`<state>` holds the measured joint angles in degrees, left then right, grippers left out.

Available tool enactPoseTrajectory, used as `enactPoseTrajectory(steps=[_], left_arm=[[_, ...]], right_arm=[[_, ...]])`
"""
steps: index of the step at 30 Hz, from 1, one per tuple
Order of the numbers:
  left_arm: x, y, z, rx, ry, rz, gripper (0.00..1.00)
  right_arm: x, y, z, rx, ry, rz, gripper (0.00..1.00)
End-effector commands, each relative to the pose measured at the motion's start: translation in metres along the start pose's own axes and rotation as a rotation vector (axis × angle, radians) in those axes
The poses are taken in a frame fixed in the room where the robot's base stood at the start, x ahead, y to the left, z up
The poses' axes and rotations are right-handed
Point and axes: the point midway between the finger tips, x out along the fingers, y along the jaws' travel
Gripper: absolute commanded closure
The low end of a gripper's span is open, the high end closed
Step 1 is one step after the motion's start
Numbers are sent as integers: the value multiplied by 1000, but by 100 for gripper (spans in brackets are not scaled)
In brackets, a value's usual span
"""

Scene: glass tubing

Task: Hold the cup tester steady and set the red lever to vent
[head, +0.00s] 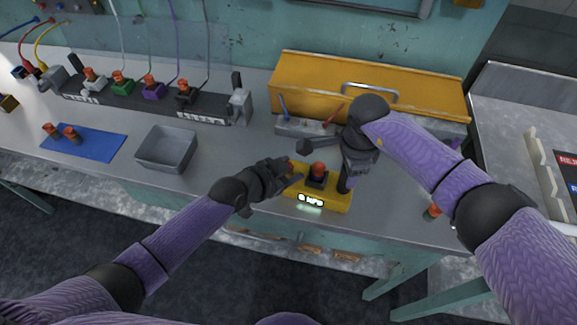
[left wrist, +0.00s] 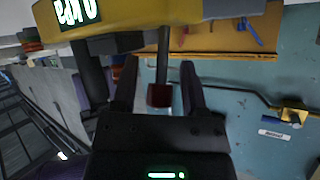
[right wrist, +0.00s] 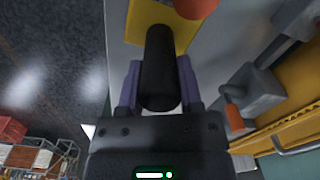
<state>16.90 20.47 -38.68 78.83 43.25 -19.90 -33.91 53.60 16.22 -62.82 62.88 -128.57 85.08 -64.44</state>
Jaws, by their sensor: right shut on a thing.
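The cup tester (head: 325,200) is a yellow box near the bench's front edge, with a lit display that seems to read 0 kPa. An orange-topped cup (head: 319,170) sits on it in a dark holder. My right gripper (head: 352,172) is shut on its upright black handle (right wrist: 160,65). The tester's red lever (left wrist: 159,95) is a red knob on a dark rod in the left wrist view. My left gripper (left wrist: 159,85) is open, with one finger on each side of the knob and gaps showing.
A grey tray (head: 167,149) stands left of the tester. A blue mat (head: 84,142) with two orange-topped cups lies farther left. A yellow case (head: 300,85) and a row of coloured cup holders (head: 150,100) stand behind.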

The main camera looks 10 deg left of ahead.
Motion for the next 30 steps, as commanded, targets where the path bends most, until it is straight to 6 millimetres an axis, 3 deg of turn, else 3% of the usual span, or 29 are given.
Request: enactPoseTrajectory(steps=[11, 14, 21, 24, 30], left_arm=[[-5, -1, -1, -1, 4, -1, 32], [-22, 0, 0, 0, 3, -1, 32], [-88, 0, 1, 3, -1, 1, 32], [-107, -1, 1, 1, -2, -1, 32], [-120, 0, 0, 0, 1, 0, 32]], right_arm=[[0, 0, 1, -2, -1, 0, 100], [0, 0, 1, -2, -1, 0, 100], [0, 0, 1, -2, -1, 0, 100], [0, 0, 1, -2, -2, 0, 100], [0, 0, 1, -2, -1, 0, 100]])
